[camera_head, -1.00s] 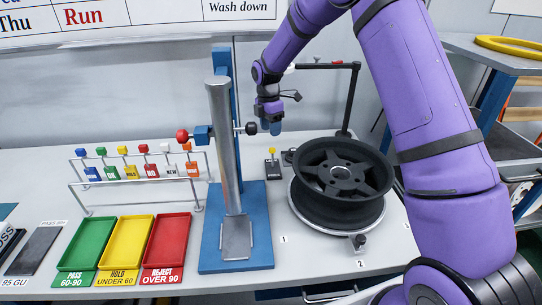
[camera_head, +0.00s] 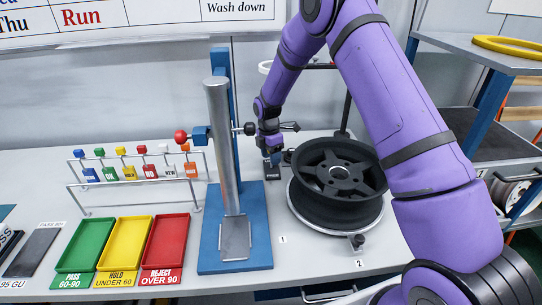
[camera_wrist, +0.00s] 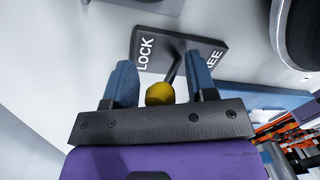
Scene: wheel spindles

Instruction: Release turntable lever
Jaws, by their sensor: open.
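The turntable lever has a yellow knob (camera_wrist: 160,93) on a dark stick, rising from a dark plate (camera_wrist: 188,45) with white lettering, LOCK at left and a partly hidden word ending in "EE" at right. In the head view the plate (camera_head: 271,173) lies left of the wheel, and the knob is hidden behind my gripper. My gripper (camera_wrist: 161,72) is open, with its two blue fingers on either side of the knob and a gap visible on both sides. In the head view my gripper (camera_head: 273,154) is low over the plate. The turntable (camera_head: 297,214) carries a black wheel (camera_head: 325,205).
A metal post on a blue stand (camera_head: 255,250) stands close left of my gripper. A dark bent pole (camera_head: 346,112) rises behind the wheel. Green (camera_head: 84,243), yellow (camera_head: 126,241) and red (camera_head: 165,240) trays and a tag rack (camera_head: 135,183) are farther left.

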